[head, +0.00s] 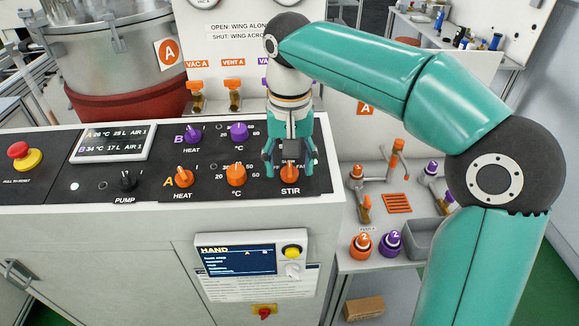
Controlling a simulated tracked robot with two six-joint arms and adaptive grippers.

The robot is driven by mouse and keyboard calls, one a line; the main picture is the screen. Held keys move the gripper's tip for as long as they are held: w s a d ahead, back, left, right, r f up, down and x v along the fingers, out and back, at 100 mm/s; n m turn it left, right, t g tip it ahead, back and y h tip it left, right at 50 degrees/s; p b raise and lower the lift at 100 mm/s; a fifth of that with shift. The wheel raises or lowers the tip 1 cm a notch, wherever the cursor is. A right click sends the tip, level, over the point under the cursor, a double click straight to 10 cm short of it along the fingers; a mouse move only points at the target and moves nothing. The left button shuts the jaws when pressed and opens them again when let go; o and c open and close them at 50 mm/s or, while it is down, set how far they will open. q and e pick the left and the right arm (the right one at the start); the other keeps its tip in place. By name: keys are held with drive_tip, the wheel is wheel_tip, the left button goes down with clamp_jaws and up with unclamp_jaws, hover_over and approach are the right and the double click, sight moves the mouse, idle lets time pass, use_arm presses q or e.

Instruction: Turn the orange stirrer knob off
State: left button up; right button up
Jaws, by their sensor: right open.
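The orange stirrer knob (289,174) sits on the black control panel above the STIR label, at the panel's right end. My right gripper (289,160) points down over this knob, with its teal fingers apart, one on each side of it. The fingers partly hide the knob and the scale marks around it, so I cannot tell where its pointer stands. I also cannot tell whether the fingers touch it. My left gripper is not in view.
Orange HEAT (184,178) and °C (236,175) knobs stand left of the stirrer knob, with purple knobs (239,131) behind. A red emergency button (18,150) is at far left. Valves with orange handles (233,87) stand behind the panel. A screen (236,260) hangs on the front.

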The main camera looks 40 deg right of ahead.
drive_tip(key=shift+f, duration=0.3)
drive_tip(key=c, duration=1.2)
drive_tip(key=shift+o, duration=0.2)
